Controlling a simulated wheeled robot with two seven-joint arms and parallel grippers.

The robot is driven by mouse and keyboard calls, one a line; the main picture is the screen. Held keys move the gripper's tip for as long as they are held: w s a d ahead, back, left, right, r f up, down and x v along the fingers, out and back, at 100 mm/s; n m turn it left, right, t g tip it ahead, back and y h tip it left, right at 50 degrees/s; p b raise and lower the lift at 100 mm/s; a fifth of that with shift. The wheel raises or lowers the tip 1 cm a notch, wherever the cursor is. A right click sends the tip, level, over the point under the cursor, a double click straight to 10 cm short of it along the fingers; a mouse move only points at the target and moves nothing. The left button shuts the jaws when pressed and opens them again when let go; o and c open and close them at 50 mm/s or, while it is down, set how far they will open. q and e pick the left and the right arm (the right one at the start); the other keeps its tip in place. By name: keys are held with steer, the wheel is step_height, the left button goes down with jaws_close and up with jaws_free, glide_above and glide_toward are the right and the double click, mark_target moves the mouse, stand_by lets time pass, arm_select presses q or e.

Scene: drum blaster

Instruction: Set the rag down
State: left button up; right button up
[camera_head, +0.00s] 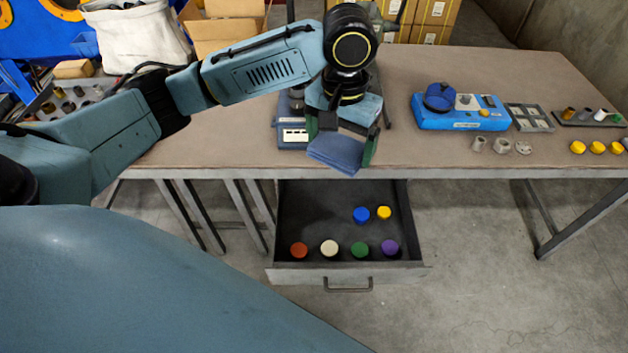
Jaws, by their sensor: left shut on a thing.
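A folded blue rag (336,152) hangs between the fingers of my left gripper (340,143), which is shut on it. The gripper points down over the front edge of the brown table (437,153), and the rag covers part of that edge. From this view I cannot tell whether the rag touches the table. My right gripper is not in view.
Below the rag, an open drawer (310,225) holds several coloured caps. A blue fixture (460,112) and a grey tray (528,117) stand on the right of the table, near loose metal parts and yellow caps (597,147). Cardboard boxes (418,20) stand behind. The table between gripper and fixture looks clear.

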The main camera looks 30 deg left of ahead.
arm_select(q)
step_height(320, 180, down, 10)
steer(key=a+r+n+b, duration=0.1)
steer(key=a+n+b, duration=0.1)
steer(key=b, duration=0.4)
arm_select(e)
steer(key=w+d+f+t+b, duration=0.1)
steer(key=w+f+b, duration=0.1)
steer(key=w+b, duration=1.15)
arm_select(q)
steer(key=n, duration=0.4)
glide_above(308, 230)
step_height(308, 230, down, 24)
step_height(308, 230, down, 5)
steer(key=b, duration=0.3)
steer(key=shift+a, duration=0.1)
step_height(308, 230, down, 4)
steer(key=shift+r+b, duration=0.1)
steer(key=shift+b, duration=0.75)
steer(key=shift+f, duration=0.2)
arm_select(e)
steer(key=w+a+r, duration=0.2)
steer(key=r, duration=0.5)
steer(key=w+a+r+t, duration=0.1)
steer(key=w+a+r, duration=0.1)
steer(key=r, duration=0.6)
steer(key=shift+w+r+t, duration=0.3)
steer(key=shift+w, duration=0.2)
